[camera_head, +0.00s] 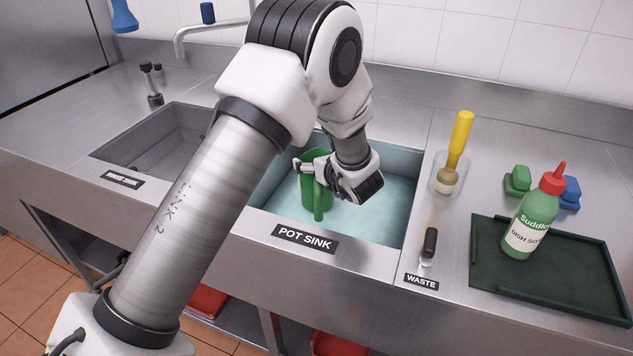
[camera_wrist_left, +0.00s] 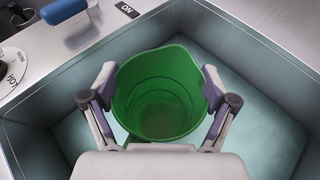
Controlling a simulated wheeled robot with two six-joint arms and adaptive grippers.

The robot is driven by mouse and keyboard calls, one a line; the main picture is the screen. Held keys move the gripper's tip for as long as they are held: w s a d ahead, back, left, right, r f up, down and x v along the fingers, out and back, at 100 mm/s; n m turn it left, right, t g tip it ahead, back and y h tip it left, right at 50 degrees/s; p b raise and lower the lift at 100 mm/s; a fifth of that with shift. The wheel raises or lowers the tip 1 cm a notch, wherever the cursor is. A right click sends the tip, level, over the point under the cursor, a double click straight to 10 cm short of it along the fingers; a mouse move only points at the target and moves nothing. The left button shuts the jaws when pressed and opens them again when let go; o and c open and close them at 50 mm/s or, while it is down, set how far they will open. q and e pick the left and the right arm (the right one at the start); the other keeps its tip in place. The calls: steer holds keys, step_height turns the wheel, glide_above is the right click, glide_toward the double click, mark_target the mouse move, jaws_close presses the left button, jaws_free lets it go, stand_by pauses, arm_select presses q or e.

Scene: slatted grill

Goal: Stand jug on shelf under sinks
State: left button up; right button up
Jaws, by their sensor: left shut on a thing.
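The green jug (camera_head: 317,205) stands about upright in the pot sink (camera_head: 385,222), over pale blue-green water. In the left wrist view I look down into the open, empty-looking green jug (camera_wrist_left: 160,115). My left gripper (camera_head: 312,168) is shut on it near the rim. In the wrist view the gripper's two fingers (camera_wrist_left: 158,88) press on opposite sides of the jug. Whether the jug's base touches the sink floor cannot be told. The shelf under the sinks (camera_head: 240,318) shows only partly below the counter front, behind my arm. My right gripper is not in view.
Red containers (camera_head: 207,300) sit under the counter. A second sink (camera_head: 150,140) is at left, and a tap (camera_head: 205,35) stands behind. On the right are a yellow-handled brush (camera_head: 459,140), a dish soap bottle (camera_head: 532,215) and a dark tray (camera_head: 580,280). The sink walls surround the jug.

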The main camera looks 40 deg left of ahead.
arm_select(q)
step_height(320, 180, up, 2)
steer(key=shift+r, duration=0.15)
steer(key=shift+r+p, duration=0.9)
steer(key=shift+r, duration=1.65)
